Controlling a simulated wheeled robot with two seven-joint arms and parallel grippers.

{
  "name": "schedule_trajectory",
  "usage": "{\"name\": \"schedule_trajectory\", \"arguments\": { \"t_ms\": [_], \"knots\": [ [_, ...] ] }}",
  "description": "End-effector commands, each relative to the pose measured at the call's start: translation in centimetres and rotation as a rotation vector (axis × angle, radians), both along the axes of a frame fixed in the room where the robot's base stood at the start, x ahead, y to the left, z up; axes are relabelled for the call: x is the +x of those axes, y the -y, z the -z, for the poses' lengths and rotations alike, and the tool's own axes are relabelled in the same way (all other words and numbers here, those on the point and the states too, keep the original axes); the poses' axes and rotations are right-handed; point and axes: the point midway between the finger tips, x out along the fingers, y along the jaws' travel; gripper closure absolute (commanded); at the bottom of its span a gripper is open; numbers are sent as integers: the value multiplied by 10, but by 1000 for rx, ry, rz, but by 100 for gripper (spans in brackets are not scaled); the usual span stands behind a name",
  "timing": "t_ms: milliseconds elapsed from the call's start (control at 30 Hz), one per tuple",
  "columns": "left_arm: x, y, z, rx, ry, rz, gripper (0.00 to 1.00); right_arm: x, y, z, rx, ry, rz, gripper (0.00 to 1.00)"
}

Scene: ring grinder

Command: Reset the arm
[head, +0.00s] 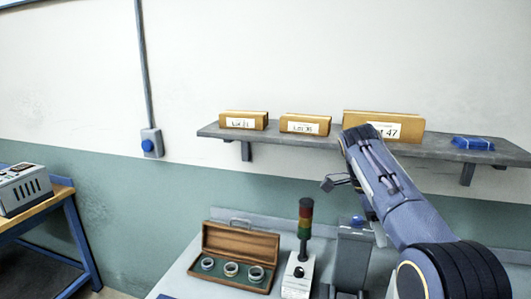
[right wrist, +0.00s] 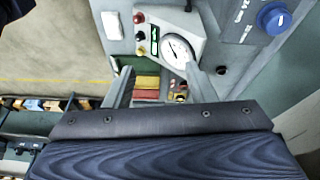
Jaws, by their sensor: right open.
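My right arm (head: 410,215) reaches up from the lower right in the head view, its upper end in front of the shelf and partly hiding the largest box. My right gripper (head: 335,182) shows small and dark there, left of the arm. In the right wrist view its two fingers (right wrist: 160,80) are apart with nothing gripped between them. Beyond them are a round white gauge (right wrist: 178,50) on a grey panel and red and yellow blocks. My left gripper is not in view.
A wall shelf (head: 215,131) holds labelled boxes and a blue item (head: 473,143). On the bench are an open wooden case (head: 240,243) with rings, a signal tower (head: 305,220) and a grey stand (head: 352,258). A grey device (head: 25,190) sits on the left table.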

Motion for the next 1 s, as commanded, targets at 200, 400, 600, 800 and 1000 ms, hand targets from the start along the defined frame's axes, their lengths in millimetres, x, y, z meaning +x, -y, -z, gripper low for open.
{"name": "schedule_trajectory", "arguments": {
  "t_ms": [200,400,600,800,1000],
  "knots": [
    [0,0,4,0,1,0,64,-19,22,9,103,-11,-111,49],
    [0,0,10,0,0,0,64,-51,42,23,239,2,-294,49],
    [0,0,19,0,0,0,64,-111,50,45,397,93,-603,49],
    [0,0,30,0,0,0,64,-197,23,80,450,280,-1034,49],
    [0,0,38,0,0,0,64,-271,-19,128,328,428,-1398,49]
  ]
}}
